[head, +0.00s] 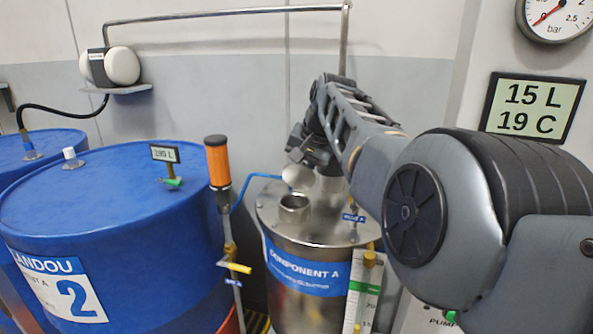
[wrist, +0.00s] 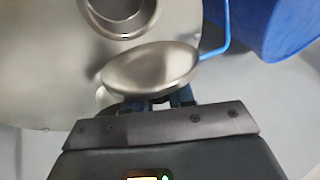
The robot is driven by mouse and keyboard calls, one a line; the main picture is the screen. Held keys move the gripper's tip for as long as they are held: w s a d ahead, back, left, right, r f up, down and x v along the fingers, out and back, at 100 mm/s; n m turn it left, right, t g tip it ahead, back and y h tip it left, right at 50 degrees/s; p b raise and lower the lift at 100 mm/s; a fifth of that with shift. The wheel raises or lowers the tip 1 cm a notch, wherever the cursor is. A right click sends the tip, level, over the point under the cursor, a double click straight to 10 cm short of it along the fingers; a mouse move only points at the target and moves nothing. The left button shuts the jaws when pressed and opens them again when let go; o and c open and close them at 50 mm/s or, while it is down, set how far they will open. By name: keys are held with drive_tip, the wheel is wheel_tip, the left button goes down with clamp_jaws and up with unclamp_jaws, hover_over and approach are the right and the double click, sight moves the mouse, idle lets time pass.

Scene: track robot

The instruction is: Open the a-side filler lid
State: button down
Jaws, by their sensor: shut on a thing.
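The steel a-side tank labelled COMPONENT A (head: 305,275) stands in the middle of the head view. Its filler neck (head: 294,207) sticks up from the top, and its round mouth is uncovered. The wrist view shows the neck (wrist: 118,12) at the top, with its open mouth. The round steel filler lid (head: 298,178) is tilted up beside and behind the neck; it also shows in the wrist view (wrist: 150,68). My gripper (wrist: 160,102) is shut on the lid at its edge. The fingertips are largely hidden behind the lid and my wrist.
A blue drum (head: 110,205) stands left of the tank. An orange-handled tool (head: 217,162) stands upright between them. A thin blue hose (head: 246,188) runs to the tank top. A level scale (head: 362,290) is on the tank's right front. A display (head: 532,107) hangs on the right.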

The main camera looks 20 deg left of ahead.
sight(310, 184)
idle(0.4)
drive_tip(key=c, duration=1)
unclamp_jaws()
drive_tip(key=shift+f, duration=0.1)
drive_tip(key=shift+o, duration=0.2)
drive_tip(key=shift+v, duration=3.95)
drive_tip(key=shift+w, duration=0.1)
